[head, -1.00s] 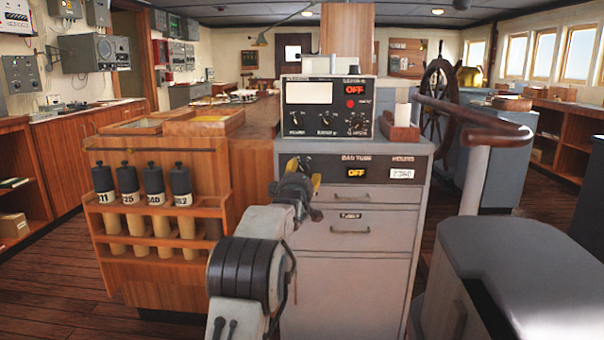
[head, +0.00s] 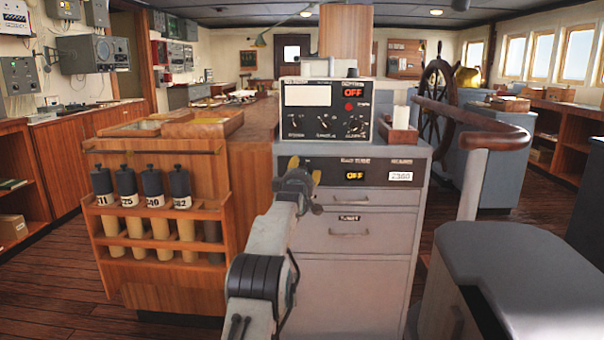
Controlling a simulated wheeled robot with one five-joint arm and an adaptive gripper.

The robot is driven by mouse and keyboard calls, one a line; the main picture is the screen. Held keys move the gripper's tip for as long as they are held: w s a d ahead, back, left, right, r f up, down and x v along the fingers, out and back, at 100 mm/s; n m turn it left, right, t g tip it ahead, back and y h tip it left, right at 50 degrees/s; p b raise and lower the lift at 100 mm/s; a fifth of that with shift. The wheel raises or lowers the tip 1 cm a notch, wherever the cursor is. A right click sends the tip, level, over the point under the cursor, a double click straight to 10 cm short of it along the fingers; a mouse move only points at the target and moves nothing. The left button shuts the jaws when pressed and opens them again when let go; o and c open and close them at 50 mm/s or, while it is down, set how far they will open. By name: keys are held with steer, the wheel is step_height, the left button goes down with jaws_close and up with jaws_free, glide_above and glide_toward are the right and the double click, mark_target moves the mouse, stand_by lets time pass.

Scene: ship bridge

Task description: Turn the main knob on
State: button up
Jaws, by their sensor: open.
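A control box (head: 326,108) with a dark front stands on top of a grey cabinet (head: 358,270). Its front has a white screen, a red OFF display (head: 353,94), a red button and several dark knobs in a lower row, including one at the left (head: 296,121), one in the middle (head: 324,122) and one at the right (head: 358,125). A small dark knob (head: 352,72) sits on its top. I cannot tell which is the main knob. My gripper (head: 304,168), with yellow fingertips, is open and empty, below the box and in front of the cabinet's upper left.
The cabinet's dark strip has a yellow OFF display (head: 355,175) and a white counter (head: 400,176). A wooden rack (head: 155,220) with several dark-capped tubes stands left. A wooden handrail (head: 470,125) and a grey seat (head: 520,260) are right.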

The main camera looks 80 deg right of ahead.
stand_by(0.3)
jaws_close()
stand_by(0.5)
steer(key=shift+m, duration=0.3)
steer(key=m+p, duration=0.2)
steer(key=m, duration=0.2)
steer(key=shift+m+y+p, duration=0.3)
steer(key=shift+m+p, duration=0.65)
steer(key=shift+m, duration=0.45)
steer(key=shift+w, duration=0.1)
jaws_free()
